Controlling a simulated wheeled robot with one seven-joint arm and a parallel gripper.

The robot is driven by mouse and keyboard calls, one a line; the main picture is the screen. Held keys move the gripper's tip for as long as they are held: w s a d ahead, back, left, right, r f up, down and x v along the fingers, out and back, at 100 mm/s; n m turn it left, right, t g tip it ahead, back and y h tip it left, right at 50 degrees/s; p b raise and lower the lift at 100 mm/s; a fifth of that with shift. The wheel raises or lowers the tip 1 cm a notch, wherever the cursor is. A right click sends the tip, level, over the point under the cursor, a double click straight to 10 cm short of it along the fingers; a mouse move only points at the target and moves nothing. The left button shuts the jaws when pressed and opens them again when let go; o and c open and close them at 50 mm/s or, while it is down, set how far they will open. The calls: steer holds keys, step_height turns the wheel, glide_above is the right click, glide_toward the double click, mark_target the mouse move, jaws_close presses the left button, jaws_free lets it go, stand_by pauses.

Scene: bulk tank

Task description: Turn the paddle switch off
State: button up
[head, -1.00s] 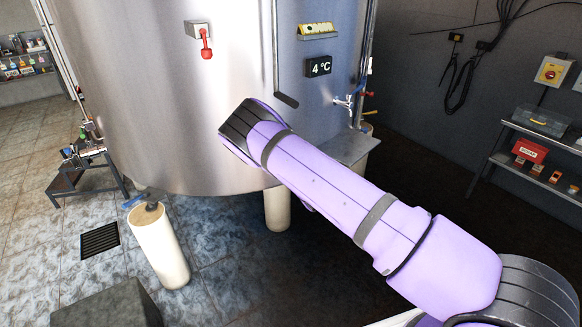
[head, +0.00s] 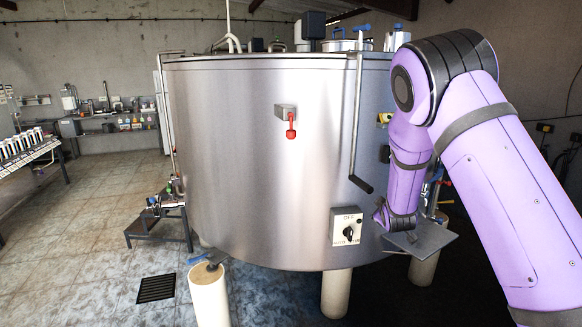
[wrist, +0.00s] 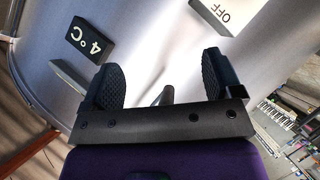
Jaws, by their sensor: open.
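A pale switch box (head: 346,228) marked OFF at its top, with a dark rotary knob, sits low on the steel tank's front in the head view. I take it for the paddle switch; which mark the knob points at is too small to tell. Part of its OFF plate (wrist: 222,14) shows upside down at the top right of the wrist view, with the knob out of frame. My gripper (wrist: 165,78) is open, its two dark pads apart. In the head view my wrist hangs just right of the box, and the fingertips are not clear.
A grey box with a red lever (head: 291,131) is higher on the steel tank (head: 235,170). A long crank rod (head: 356,120) hangs above the switch. A grey ledge (head: 425,238) is beside my wrist. The 4 °C display (wrist: 91,40) is at the wrist view's upper left.

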steer(key=s+r+m+g+y, duration=0.3)
steer(key=s+r+m+g, duration=0.25)
steer(key=s+r, duration=1.6)
steer(key=s+r+m+g, duration=0.2)
steer(key=s+m, duration=0.1)
steer(key=s, duration=2.5)
steer(key=shift+s+d+r+h, duration=0.15)
steer(key=shift+r+h, duration=0.15)
steer(key=shift+r, duration=0.1)
